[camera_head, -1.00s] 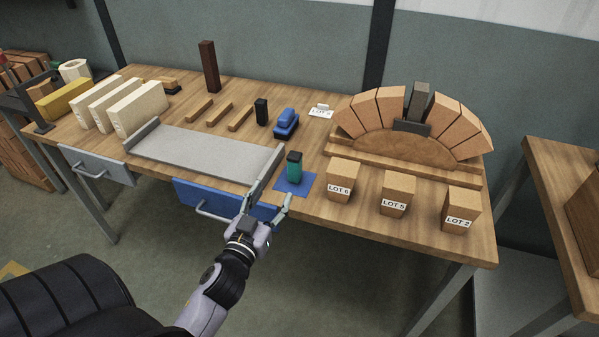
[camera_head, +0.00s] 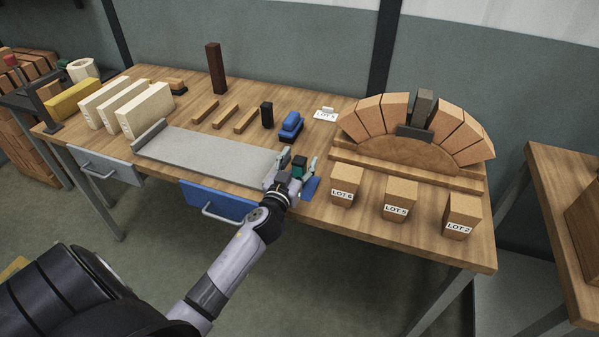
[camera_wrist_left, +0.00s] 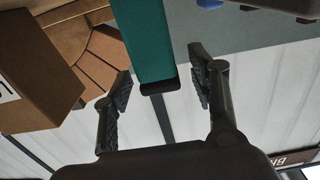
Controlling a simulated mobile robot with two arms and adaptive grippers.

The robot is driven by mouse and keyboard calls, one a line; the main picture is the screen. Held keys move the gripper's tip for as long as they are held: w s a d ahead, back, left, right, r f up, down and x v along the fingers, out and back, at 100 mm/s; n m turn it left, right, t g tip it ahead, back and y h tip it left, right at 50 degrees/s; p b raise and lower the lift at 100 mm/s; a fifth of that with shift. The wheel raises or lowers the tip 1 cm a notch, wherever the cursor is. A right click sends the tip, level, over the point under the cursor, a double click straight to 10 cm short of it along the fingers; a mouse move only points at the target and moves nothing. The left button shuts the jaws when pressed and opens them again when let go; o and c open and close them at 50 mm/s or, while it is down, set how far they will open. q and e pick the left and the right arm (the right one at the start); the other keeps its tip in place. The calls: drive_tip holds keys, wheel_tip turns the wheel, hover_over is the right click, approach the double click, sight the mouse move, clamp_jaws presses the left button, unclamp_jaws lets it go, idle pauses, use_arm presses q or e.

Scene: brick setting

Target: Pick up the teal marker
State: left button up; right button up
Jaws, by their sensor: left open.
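The teal marker (camera_head: 299,165) stands upright with a dark cap on a blue mat (camera_head: 311,187) at the front edge of the table. My left gripper (camera_head: 297,170) is open, with one finger on each side of the marker. In the left wrist view, the teal marker (camera_wrist_left: 148,45) shows between the two open fingers (camera_wrist_left: 160,88), with a visible gap to each. The gripper hides the marker's lower part in the head view. My right gripper is not in view.
Box blocks labelled LOT 6 (camera_head: 345,185), LOT 5 (camera_head: 399,198) and LOT 2 (camera_head: 461,214) stand right of the mat. A grey tray (camera_head: 205,158) lies left. A blue stapler-like object (camera_head: 290,126) and brick arch (camera_head: 415,130) are behind.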

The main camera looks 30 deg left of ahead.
use_arm(q)
drive_tip(key=shift+w+a, duration=0.1)
drive_tip(key=shift+w, duration=0.2)
drive_tip(key=shift+c, duration=0.3)
drive_tip(key=c, duration=1.2)
